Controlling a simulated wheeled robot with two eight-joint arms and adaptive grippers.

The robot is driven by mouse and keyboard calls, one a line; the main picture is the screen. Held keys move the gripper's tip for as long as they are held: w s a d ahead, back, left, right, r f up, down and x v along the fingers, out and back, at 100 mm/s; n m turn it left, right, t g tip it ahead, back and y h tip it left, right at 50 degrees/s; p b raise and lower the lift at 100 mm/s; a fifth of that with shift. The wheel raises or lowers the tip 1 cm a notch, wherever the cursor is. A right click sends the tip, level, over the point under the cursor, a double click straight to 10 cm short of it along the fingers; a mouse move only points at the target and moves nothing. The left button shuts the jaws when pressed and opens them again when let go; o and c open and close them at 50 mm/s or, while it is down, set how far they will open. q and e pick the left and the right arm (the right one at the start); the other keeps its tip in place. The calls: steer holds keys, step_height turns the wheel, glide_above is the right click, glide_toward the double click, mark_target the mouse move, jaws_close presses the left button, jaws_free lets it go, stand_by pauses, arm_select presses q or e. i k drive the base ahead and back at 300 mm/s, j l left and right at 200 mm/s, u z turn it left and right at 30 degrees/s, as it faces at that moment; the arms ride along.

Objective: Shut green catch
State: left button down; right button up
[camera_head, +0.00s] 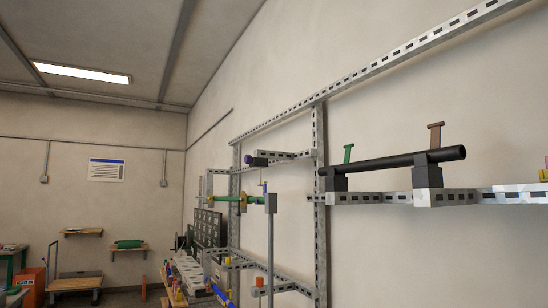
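A green catch (348,153) stands up, tilted slightly, above the left dark clamp block (334,183) on the wall frame. It looks open, raised above the black pipe (385,163) that lies across this block and a second one. A brown catch (435,135) stands upright above the right dark clamp block (427,173). Neither of my grippers shows in the head view, and nothing touches the green catch.
A slotted metal rail (470,196) carries the clamp blocks, with an upright post (319,220) to the left. A green rod (228,199) sits on brackets further left. A cluttered bench (185,270) stands lower left. The space before the pipe looks clear.

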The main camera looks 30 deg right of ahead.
mark_target(347, 155)
steer(key=i+z, duration=0.1)
steer(key=i, duration=0.4)
steer(key=i+j+z, duration=0.1)
steer(key=i, duration=0.35)
steer(key=i+j+z, duration=0.1)
steer(key=i, duration=0.4)
steer(key=j, duration=0.1)
